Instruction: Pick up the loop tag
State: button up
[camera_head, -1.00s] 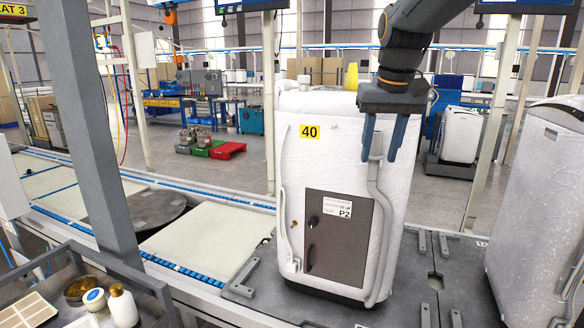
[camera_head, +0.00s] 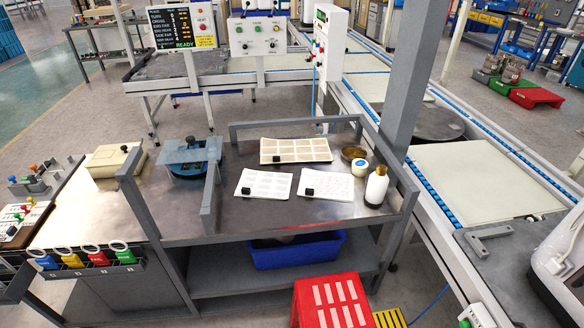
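Several coloured pieces with pale oval loop-like tops sit in a row on a dark rack at the lower left in the head view. They are a blue piece (camera_head: 46,262), a yellow piece (camera_head: 72,260), a red piece (camera_head: 98,257) and a green piece (camera_head: 124,256). They look like loop tags, but I cannot tell which one the task names. My gripper is out of view now.
The grey workbench (camera_head: 285,225) holds papers, a compartment tray (camera_head: 296,150), a white bottle (camera_head: 376,188) and a blue fixture (camera_head: 190,157). A blue bin (camera_head: 297,251) is on its lower shelf. A red step stool (camera_head: 331,300) stands in front. A conveyor (camera_head: 475,168) runs along the right.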

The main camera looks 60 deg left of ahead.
aim_at(72, 260)
jog(key=u, duration=4.6)
jog(key=i, duration=4.45)
jog(key=u, duration=0.05)
